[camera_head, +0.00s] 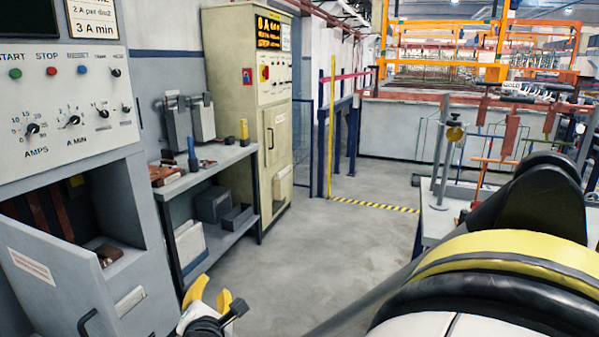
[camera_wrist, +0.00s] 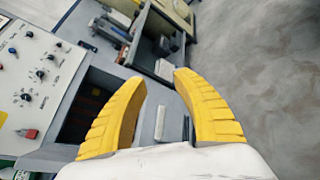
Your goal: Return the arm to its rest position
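My gripper (camera_head: 211,297) has yellow fingers and shows low in the head view, in front of the open grey cabinet. In the wrist view my gripper (camera_wrist: 160,92) shows two curved yellow fingers spread apart, with nothing between them. Behind the fingers lie the cabinet opening and its door. My arm fills the lower right of the head view, with a yellow band and black parts.
The grey control cabinet (camera_head: 60,110) stands at left with its lower door (camera_head: 50,275) swung open. A shelf bench (camera_head: 215,158) with tools and a cream cabinet (camera_head: 225,60) stand behind. Plating racks (camera_head: 505,135) hang at right. The middle floor (camera_head: 330,240) is clear.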

